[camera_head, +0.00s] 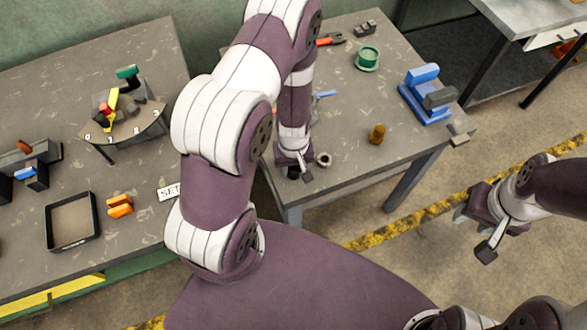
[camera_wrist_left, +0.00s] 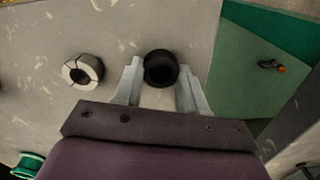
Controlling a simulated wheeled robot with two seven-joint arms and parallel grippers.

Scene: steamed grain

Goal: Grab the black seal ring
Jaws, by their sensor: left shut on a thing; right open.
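The black seal ring (camera_wrist_left: 160,80) sits between the two fingers of my left gripper (camera_wrist_left: 160,72) in the left wrist view, and the fingers are shut on it. In the head view my left gripper (camera_head: 294,172) is low at the near edge of the right-hand grey table, and the ring is mostly hidden there. I cannot tell whether the ring is touching the tabletop. My right gripper (camera_head: 474,235) is open and empty above the floor, right of that table.
A grey metal ring (camera_head: 323,159) lies just right of my left gripper and also shows in the left wrist view (camera_wrist_left: 97,67). The left table (camera_head: 60,150) holds a black tray (camera_head: 97,222).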

